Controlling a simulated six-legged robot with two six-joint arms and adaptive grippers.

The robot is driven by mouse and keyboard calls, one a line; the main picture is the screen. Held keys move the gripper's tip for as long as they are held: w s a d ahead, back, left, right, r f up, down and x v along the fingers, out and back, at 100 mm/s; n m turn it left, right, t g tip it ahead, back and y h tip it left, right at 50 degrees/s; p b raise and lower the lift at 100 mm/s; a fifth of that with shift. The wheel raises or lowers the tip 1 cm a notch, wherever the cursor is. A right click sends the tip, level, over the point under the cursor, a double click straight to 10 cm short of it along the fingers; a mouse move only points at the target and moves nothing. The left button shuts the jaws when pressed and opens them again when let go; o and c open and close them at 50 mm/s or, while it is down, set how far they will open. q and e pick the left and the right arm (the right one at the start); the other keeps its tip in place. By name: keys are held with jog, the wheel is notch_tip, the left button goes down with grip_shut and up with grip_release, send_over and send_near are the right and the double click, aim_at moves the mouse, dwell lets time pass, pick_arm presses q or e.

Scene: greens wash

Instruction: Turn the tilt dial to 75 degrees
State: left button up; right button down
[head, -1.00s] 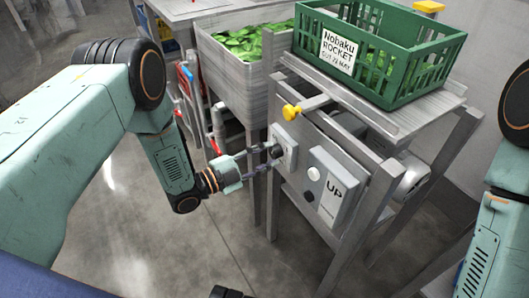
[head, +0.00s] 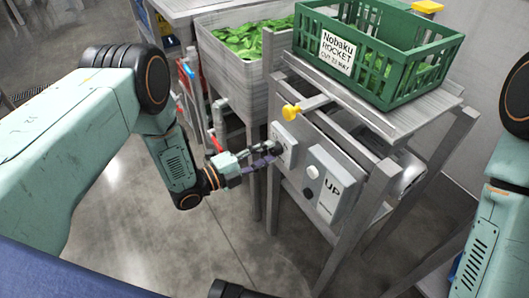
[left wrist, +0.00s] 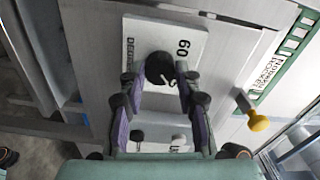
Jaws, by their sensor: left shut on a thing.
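The tilt dial is a round black knob (left wrist: 158,67) on a pale plate (left wrist: 196,35) lettered "60" and the start of "DEGREES". A small white mark shows on the knob's lower right; which number it points at I cannot tell. In the head view the plate (head: 290,140) is on the front of the grey metal stand, with the knob mostly hidden by my fingers. My left gripper (head: 271,153) reaches it from the left. In the left wrist view its two fingers (left wrist: 158,76) lie on either side of the knob, shut on it. My right gripper is out of view.
A grey control box marked "UP" (head: 333,187), with a black and a white button, sits right of the dial. A yellow-ended lever (head: 292,112) sticks out above. A green crate (head: 402,88) stands on top. A grey bin of leaves (head: 222,62) is behind left.

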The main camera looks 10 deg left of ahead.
pick_arm(q)
jog(key=o, duration=1.1)
jog(key=shift+o, duration=0.2)
jog(key=v, duration=1.2)
